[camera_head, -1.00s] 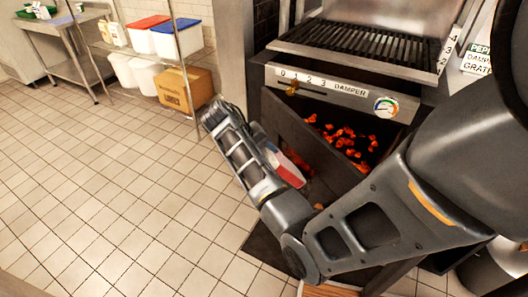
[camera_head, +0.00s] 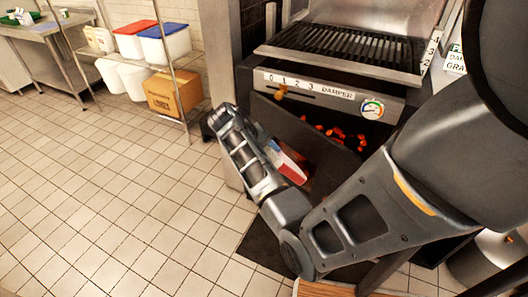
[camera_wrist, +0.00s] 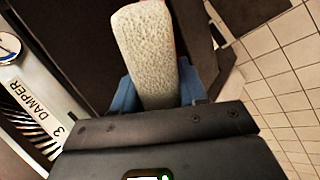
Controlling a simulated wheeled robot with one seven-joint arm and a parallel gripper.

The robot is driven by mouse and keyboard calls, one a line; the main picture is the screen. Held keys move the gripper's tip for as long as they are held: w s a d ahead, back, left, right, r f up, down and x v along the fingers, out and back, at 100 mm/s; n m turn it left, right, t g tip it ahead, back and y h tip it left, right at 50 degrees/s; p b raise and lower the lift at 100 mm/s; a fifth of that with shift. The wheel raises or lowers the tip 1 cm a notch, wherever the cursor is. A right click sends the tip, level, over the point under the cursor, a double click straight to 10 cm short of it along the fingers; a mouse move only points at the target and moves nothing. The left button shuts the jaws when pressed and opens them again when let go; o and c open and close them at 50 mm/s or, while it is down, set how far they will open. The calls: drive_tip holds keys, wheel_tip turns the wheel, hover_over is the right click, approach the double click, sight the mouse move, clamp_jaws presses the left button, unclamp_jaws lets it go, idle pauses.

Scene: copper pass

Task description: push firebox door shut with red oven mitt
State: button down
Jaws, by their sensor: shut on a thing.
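The firebox door (camera_head: 314,151) is a dark panel at the front of the grill, partly open, with glowing coals visible above its upper edge. The red oven mitt (camera_head: 290,164) shows as a red and pale strip beside my forearm, close to the door's outer face.
The grill grate (camera_head: 350,48) is above the firebox, with a damper scale (camera_head: 312,85) and a round gauge (camera_head: 372,109) below it. A wire shelf with tubs and a cardboard box (camera_head: 173,93) stands at the back left. The tiled floor (camera_head: 120,190) at left is clear.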

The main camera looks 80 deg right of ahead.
sight(279, 154)
drive_tip(key=shift+s+d, duration=0.2)
idle(0.4)
drive_tip(key=shift+s+d+p, duration=0.25)
drive_tip(key=shift+s+d, duration=0.5)
drive_tip(key=shift+d, duration=0.25)
drive_tip(key=shift+s+d+p, duration=0.2)
drive_tip(key=shift+s+d, duration=0.5)
drive_tip(key=shift+d, duration=0.35)
drive_tip(key=shift+s+d, duration=0.3)
drive_tip(key=shift+d, duration=0.35)
drive_tip(key=shift+s+d, duration=0.3)
drive_tip(key=shift+d, duration=0.3)
drive_tip(key=shift+s+d, duration=0.3)
drive_tip(key=shift+d, duration=0.35)
drive_tip(key=shift+w+a+r+p, duration=0.1)
drive_tip(key=shift+w+a+p, duration=0.1)
drive_tip(key=shift+a+p, duration=0.4)
drive_tip(key=shift+w+a+r+p, duration=0.1)
drive_tip(key=shift+w+a+p, duration=0.2)
drive_tip(key=shift+a, duration=0.5)
drive_tip(key=shift+w+a+f+p, duration=0.1)
drive_tip(key=shift+w+a+p, duration=0.15)
drive_tip(key=shift+a+p, duration=0.55)
drive_tip(key=shift+w+a+f+p, duration=0.1)
drive_tip(key=shift+w+a+p, duration=0.15)
drive_tip(key=shift+a, duration=1)
